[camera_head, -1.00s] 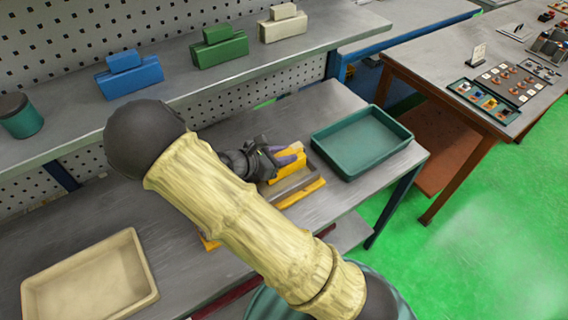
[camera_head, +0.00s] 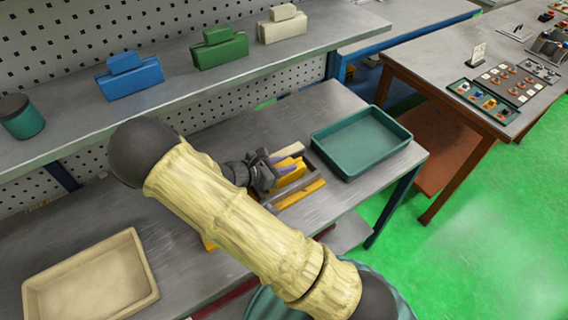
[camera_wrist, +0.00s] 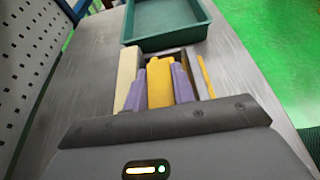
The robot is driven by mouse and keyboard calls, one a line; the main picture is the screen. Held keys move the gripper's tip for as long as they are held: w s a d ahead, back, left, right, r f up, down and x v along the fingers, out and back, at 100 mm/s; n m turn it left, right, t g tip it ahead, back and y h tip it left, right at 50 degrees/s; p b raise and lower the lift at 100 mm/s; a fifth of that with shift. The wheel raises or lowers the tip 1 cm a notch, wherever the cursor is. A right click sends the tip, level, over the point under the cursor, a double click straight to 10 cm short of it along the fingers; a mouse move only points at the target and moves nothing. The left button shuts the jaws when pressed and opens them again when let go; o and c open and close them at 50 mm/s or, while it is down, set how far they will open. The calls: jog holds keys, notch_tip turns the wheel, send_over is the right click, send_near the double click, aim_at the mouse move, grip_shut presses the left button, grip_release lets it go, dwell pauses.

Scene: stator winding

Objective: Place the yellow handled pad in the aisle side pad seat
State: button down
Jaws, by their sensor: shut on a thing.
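The yellow handled pad (camera_head: 289,178) is at the fixture on the grey bench. Its yellow handle (camera_wrist: 159,88) stands between my gripper's two purple fingers in the wrist view. My gripper (camera_wrist: 165,83) is shut on it. In the head view, my gripper (camera_head: 280,162) reaches in from the left, low over the bench. The fixture has a dark grey frame and a yellow bar (camera_head: 301,194) on its near side; the bar also shows in the wrist view (camera_wrist: 206,78). The pad's lower part is hidden, so I cannot tell whether it touches the seat floor.
A cream block (camera_wrist: 127,76) stands just left of the fingers. An empty green tray (camera_head: 362,142) lies right of the fixture, and a beige tray (camera_head: 90,280) lies at front left. Blue (camera_head: 130,78), green (camera_head: 220,49) and cream (camera_head: 282,25) handled pads stand on the shelf.

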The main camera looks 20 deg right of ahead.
jog(key=c, duration=1.2)
grip_release()
jog(key=shift+f, duration=0.15)
jog(key=shift+o, duration=0.2)
jog(key=shift+r, duration=0.3)
jog(key=shift+s+a, duration=0.1)
jog(key=shift+a, duration=0.25)
jog(key=b+v, duration=0.1)
jog(key=v, duration=1)
jog(key=shift+b, duration=0.35)
jog(key=shift+s+a, duration=0.1)
